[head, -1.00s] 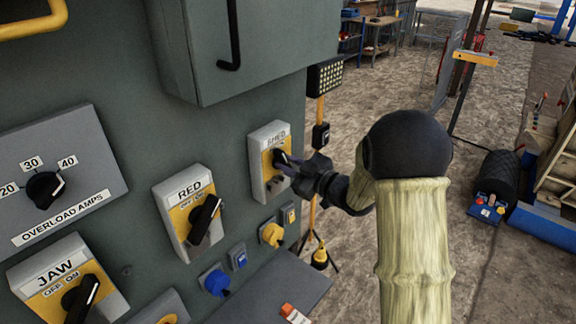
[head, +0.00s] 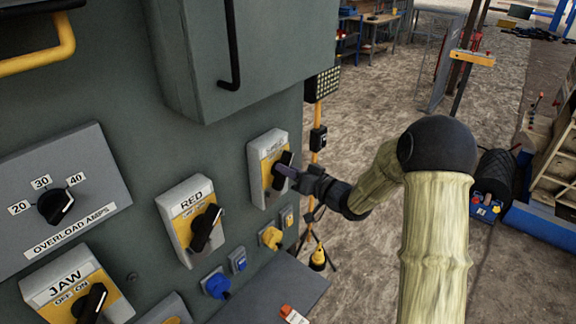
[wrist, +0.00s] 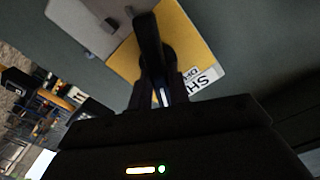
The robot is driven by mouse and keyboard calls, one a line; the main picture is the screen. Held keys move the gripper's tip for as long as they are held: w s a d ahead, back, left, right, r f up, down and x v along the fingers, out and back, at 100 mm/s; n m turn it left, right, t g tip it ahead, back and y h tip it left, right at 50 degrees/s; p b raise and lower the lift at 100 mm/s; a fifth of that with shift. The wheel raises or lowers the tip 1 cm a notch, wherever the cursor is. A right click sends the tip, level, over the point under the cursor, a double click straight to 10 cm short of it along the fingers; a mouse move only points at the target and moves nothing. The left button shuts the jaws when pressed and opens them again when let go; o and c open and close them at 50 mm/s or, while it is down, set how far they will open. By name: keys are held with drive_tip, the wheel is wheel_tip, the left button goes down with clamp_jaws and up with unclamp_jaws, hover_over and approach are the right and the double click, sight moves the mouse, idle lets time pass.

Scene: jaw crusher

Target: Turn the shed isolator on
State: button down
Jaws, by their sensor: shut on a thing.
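The shed isolator (head: 257,177) is a light grey box with a yellow plate on the right part of the panel. Its black rotary handle (head: 280,172) leans from upper right to lower left. My gripper (head: 289,171) reaches it from the right and is shut on the handle. In the wrist view the handle (wrist: 147,38) runs up from between the fingers (wrist: 163,98), over the yellow plate. Part of the SHED label (wrist: 205,78) shows there; the position marks are too small or hidden to read.
The RED isolator (head: 180,222) and JAW isolator (head: 50,288) sit to the left. A grey cabinet (head: 270,60) overhangs above. A ledge (head: 270,290) juts out below.

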drive_tip(key=shift+w+d+f+m+p, duration=0.1)
drive_tip(key=shift+m+p, duration=0.7)
drive_tip(key=shift+m, duration=0.8)
drive_tip(key=c, duration=1.3)
unclamp_jaws()
drive_tip(key=b+v, duration=0.5)
drive_tip(key=v, duration=1.2)
drive_tip(key=shift+d, duration=0.2)
